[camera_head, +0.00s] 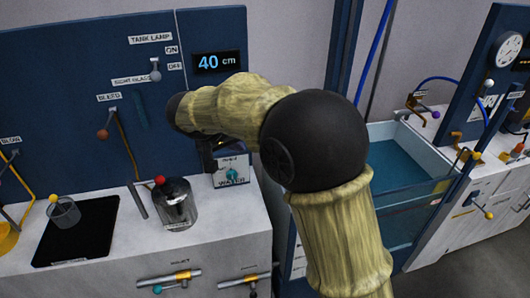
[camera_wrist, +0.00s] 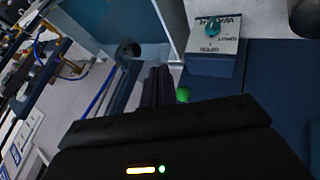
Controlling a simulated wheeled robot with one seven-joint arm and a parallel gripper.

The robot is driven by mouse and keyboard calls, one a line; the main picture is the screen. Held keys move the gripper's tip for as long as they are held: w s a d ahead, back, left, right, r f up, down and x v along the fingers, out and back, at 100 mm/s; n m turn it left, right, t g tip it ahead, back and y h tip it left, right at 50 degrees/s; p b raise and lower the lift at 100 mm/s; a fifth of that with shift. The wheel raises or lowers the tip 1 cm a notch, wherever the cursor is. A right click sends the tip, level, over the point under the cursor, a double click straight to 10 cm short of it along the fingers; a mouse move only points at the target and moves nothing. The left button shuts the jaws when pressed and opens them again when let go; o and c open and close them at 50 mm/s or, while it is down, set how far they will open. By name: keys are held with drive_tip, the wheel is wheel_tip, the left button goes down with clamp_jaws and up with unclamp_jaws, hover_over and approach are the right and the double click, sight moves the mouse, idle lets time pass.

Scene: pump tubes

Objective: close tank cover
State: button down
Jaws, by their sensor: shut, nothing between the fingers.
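The tank (camera_head: 425,149) with pale walls and blue-green water stands right of my arm in the head view, and its water surface is visible from above. I cannot clearly make out a cover in either view. In the wrist view my gripper (camera_wrist: 157,88) shows two dark fingers close together with nothing held. A small green knob (camera_wrist: 183,95) sits just right of the fingertips; I cannot tell whether they touch or what the knob belongs to. In the head view my arm mostly hides the gripper.
A white WATER valve box (camera_head: 231,172) stands on the bench left of my arm; it also shows in the wrist view (camera_wrist: 214,36). A glass jar (camera_head: 177,203) with a red knob and a black tray (camera_head: 90,236) are farther left. A blue panel (camera_head: 75,75) stands behind.

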drive_tip(key=w+d+f+p, duration=0.3)
drive_tip(key=w+d+f, duration=0.3)
drive_tip(key=d+f, duration=0.1)
drive_tip(key=shift+w+d+f+p, duration=0.15)
drive_tip(key=shift+w+f+p, duration=0.05)
drive_tip(key=shift+w+p, duration=0.15)
drive_tip(key=shift+r, duration=0.1)
idle(0.5)
